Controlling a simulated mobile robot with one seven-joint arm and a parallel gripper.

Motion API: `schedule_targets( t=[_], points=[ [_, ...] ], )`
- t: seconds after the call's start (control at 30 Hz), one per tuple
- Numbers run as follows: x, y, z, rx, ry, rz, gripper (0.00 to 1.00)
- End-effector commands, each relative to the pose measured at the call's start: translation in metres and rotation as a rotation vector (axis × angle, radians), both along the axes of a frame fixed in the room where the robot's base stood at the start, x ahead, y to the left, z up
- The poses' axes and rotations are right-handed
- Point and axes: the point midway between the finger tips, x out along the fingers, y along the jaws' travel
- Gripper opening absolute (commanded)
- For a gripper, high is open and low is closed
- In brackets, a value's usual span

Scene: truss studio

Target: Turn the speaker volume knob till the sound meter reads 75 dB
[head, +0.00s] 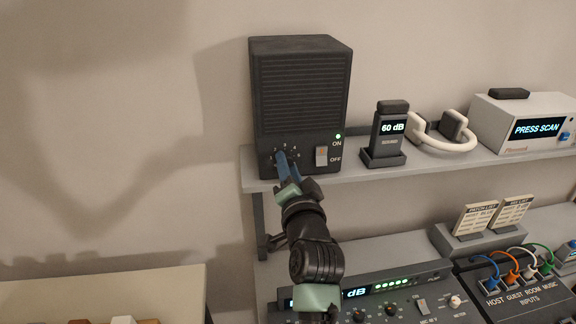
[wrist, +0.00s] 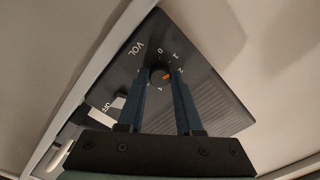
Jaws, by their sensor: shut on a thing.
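The black speaker (head: 300,90) stands upright on the shelf, its green light lit beside ON. My gripper (wrist: 160,84) is shut on the knob, one blue finger on each side. In the head view my gripper (head: 284,165) hides most of the knob. The pointer is on the side of the 2; its exact setting is hard to read. The sound meter (head: 390,129) on the shelf to the right reads 60 dB.
A rocker switch (head: 321,156) sits right of the knob. White headphones (head: 445,132) and a scanner box (head: 524,122) reading PRESS SCAN stand farther right on the shelf (head: 400,168). Below are a mixer panel (head: 400,292) and a patch panel with coloured cables (head: 520,290).

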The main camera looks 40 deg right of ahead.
Motion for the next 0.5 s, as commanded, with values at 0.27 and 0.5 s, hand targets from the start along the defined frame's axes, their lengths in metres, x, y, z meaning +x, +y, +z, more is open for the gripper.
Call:
schedule_targets(
  t=[0.27, 0.5],
  points=[
    [0.0005, 0.0006, 0.0012, 0.221, -0.135, 0.001, 0.0],
    [0.0005, 0.0007, 0.0011, 0.385, -0.235, 0.001, 0.0]
  ],
)
